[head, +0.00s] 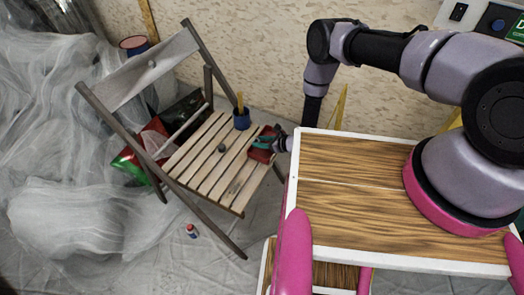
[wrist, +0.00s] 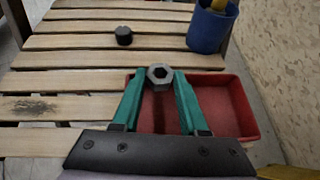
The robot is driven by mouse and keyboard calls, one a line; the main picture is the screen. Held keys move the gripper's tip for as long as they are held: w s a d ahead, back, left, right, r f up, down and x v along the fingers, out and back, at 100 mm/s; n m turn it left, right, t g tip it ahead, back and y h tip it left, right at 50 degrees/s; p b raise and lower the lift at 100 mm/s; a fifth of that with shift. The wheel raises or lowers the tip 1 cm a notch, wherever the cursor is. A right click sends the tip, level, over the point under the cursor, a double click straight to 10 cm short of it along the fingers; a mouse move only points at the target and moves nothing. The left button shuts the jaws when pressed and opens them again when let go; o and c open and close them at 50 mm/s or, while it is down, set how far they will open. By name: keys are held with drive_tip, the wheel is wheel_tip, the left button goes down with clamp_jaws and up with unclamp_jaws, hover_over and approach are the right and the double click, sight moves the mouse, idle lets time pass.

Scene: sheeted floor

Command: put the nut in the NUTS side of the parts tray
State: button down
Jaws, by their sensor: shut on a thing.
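The nut (wrist: 160,77) is a grey metal hexagon with a dark hole. It sits between the teal fingertips of my gripper (wrist: 160,84), which is shut on it. The red parts tray (wrist: 232,103) lies on the slatted chair seat, behind and below the fingers in the wrist view. The nut overlaps the tray's far rim in that view; its height above the tray is hard to tell. In the head view my gripper (head: 264,143) is over the red tray (head: 258,155), and the nut is too small to make out. No NUTS label or divider can be read.
A blue cup (wrist: 206,28) with a yellow stick stands beyond the tray. A dark round knob (wrist: 123,36) sits on the slats to the left. The folding chair's backrest (head: 145,70) rises at the left. A small red-and-blue can (head: 191,231) stands on the sheeted floor.

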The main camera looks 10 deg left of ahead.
drive_tip(key=shift+f, duration=2.4)
drive_tip(key=shift+f, duration=0.1)
drive_tip(key=c, duration=0.7)
unclamp_jaws()
